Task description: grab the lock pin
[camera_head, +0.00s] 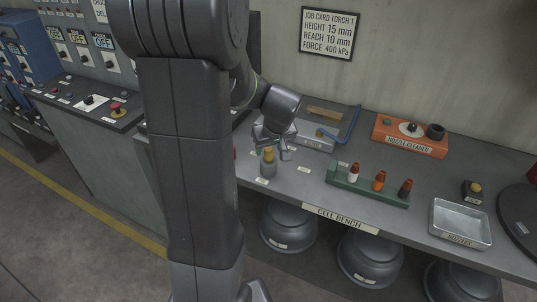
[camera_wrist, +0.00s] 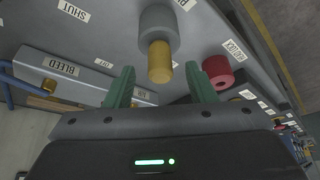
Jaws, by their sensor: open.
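A grey cylinder with a yellow end, which I take for the lock pin, stands on the bench; its yellow top (camera_head: 268,153) and grey body (camera_head: 268,169) show in the head view. In the wrist view the yellow end (camera_wrist: 160,64) lies between the fingertips, and the grey part (camera_wrist: 158,24) extends beyond them. My gripper (camera_wrist: 160,75) is open, with a green finger on each side of the yellow end and visible gaps. In the head view my gripper (camera_head: 273,142) is just above the pin.
A red cylinder (camera_wrist: 217,72) stands close to the right finger in the wrist view. A green rack (camera_head: 366,187) with several nozzles, an orange nozzle cleaner (camera_head: 409,135) and a metal tray (camera_head: 460,224) are to the right. Bare bench lies between pin and rack.

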